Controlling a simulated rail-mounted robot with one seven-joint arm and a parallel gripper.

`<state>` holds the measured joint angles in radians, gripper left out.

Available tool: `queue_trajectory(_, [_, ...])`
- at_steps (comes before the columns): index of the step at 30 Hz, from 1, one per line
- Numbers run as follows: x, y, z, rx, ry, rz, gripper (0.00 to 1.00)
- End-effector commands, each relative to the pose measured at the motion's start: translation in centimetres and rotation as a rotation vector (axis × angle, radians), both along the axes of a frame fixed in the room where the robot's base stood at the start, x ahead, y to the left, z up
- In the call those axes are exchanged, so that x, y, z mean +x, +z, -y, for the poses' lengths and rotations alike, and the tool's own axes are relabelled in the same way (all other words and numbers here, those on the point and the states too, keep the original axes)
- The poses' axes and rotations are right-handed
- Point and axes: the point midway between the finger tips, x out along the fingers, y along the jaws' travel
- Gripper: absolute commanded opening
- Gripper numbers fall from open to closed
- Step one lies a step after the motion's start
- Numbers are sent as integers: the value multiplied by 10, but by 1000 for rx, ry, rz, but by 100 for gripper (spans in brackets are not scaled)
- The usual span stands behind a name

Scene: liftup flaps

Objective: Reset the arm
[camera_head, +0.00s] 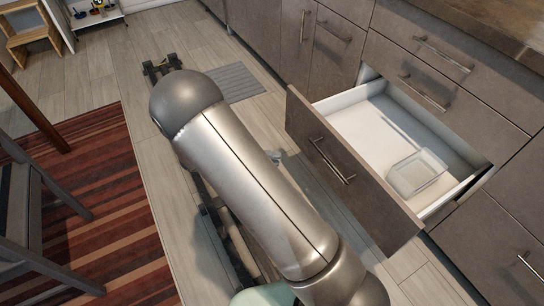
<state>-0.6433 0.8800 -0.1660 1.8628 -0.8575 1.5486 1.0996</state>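My arm (255,185) reaches from the bottom middle up and to the left, ending in view at a rounded grey joint. It passes over the floor, left of the open drawer, and covers part of the floor. My gripper cannot be made out; the arm may hide it.
A drawer (345,122) in the brown cabinets stands pulled out at the right, with a clear container (416,173) inside. A striped rug (100,220) and a dark chair (30,230) are at the left. A grey mat (235,83) and open floor lie beyond my arm.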

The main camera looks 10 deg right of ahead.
Motion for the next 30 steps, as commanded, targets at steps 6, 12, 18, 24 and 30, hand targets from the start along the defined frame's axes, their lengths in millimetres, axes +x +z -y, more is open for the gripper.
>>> queue_trajectory(6, [0, 0, 0, 0, 0, 0, 20])
queue_trajectory(12, [-11, 45, 12, 95, -56, -32, 20])
queue_trajectory(18, [-60, 169, 38, 467, -189, -124, 20])
queue_trajectory(24, [-117, 285, 46, 891, -202, -124, 20])
queue_trajectory(30, [-163, 383, 39, 1221, -89, -14, 20])
